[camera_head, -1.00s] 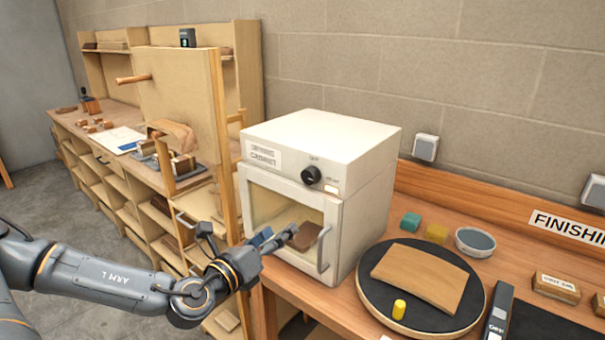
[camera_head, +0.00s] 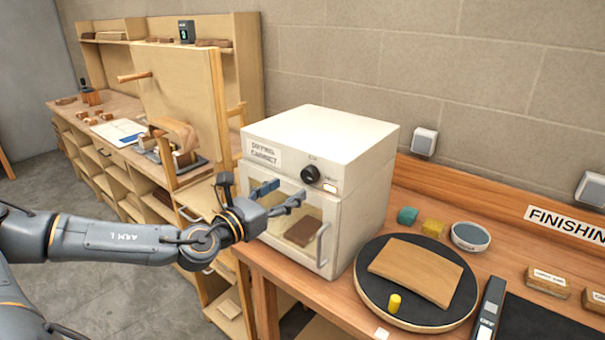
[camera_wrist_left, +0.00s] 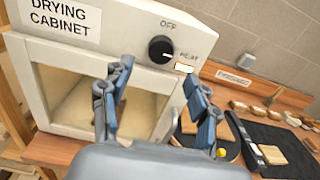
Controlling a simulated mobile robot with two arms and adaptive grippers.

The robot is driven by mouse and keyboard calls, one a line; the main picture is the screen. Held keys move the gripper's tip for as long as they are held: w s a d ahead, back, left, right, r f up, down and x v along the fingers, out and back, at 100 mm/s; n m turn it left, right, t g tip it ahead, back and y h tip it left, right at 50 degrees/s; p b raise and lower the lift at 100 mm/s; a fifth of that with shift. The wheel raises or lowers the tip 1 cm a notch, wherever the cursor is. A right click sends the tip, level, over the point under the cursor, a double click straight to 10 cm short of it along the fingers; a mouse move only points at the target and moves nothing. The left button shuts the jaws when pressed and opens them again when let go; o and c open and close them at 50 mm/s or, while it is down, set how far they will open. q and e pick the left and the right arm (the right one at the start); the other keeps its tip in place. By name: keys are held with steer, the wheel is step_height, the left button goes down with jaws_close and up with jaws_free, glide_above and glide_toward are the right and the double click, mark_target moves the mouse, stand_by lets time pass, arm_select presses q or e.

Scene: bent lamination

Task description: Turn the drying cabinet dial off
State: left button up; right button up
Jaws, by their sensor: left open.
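The white drying cabinet (camera_head: 330,140) stands on the wooden bench, its glass door closed and a brown block (camera_head: 302,231) visible inside. Its black dial (camera_head: 310,174) is at the top right of the front. In the left wrist view the dial (camera_wrist_left: 161,49) has a white mark pointing right toward "HEAT", with "OFF" printed above it. A lit indicator (camera_wrist_left: 184,67) is just below right of the dial. My left gripper (camera_head: 283,194) is open and empty in front of the door, below and left of the dial, apart from it. My right gripper is not in view.
A door handle (camera_head: 322,245) sticks out at the door's right. A round black turntable (camera_head: 372,298) with a curved wood piece (camera_head: 418,272) and a yellow peg (camera_head: 394,304) lies to the right. Shelving and a workbench stand at the left.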

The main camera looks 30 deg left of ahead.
mark_target(306, 178)
arm_select(q)
steer(key=w+p, duration=0.1)
steer(key=w, duration=0.1)
steer(key=w+p, duration=0.1)
steer(key=w, duration=0.2)
steer(key=shift+w+d+r+p, duration=0.15)
steer(key=shift+w+d+p, duration=0.1)
steer(key=shift+p, duration=0.15)
steer(key=shift+w, duration=0.55)
steer(key=shift+f, duration=0.2)
steer(key=shift+c, duration=0.5)
steer(key=c, duration=1.1)
